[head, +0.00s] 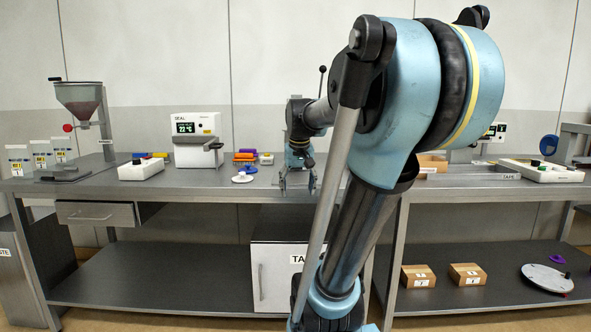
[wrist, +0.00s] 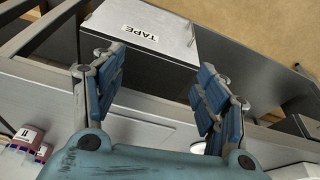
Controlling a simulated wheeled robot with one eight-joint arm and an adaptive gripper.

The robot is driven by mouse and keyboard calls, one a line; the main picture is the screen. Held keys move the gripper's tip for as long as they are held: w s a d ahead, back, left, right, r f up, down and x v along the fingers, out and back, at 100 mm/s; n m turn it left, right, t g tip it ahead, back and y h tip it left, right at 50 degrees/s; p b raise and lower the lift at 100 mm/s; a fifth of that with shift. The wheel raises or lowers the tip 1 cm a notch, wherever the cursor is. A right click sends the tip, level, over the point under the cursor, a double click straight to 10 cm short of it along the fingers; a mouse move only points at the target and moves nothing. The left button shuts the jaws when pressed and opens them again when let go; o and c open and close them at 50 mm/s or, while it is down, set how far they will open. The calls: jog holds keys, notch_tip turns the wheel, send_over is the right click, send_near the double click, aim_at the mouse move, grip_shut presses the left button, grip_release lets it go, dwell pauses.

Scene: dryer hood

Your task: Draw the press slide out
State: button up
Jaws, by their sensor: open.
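My gripper (head: 297,183) is open and empty, pointing down at the front edge of the bench (head: 215,187). In the wrist view my gripper (wrist: 157,78) has its blue-padded fingers wide apart, with nothing between them but the bench edge and floor-level cabinet beyond. I cannot clearly make out the press slide. A black-knobbed lever (head: 322,70) stands up behind my arm, and whatever it belongs to is mostly hidden by the arm. A grey frame (head: 575,140) with a blue disc stands at the far right; I cannot tell whether it is the press.
A white sealer (head: 197,138), a hopper (head: 80,100) and labelled pouches (head: 40,155) stand on the bench's left. A drawer (head: 95,213) hangs below. A white TAPE cabinet (head: 280,277) stands under the bench; it also shows in the wrist view (wrist: 140,35).

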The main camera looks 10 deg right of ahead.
jog(key=w+d+r+m, duration=0.1)
jog(key=w+d+r, duration=0.1)
jog(key=w+r, duration=0.5)
jog(key=w+d+r+t, duration=0.1)
jog(key=w+d+r, duration=0.15)
jog(key=w, duration=0.85)
jog(key=w+d+r+m, duration=0.1)
jog(key=w+r, duration=0.4)
jog(key=w, duration=0.4)
jog(key=shift+h, duration=0.3)
jog(key=x, duration=1.7)
jog(key=shift+w+f, duration=0.1)
jog(key=shift+f, duration=0.05)
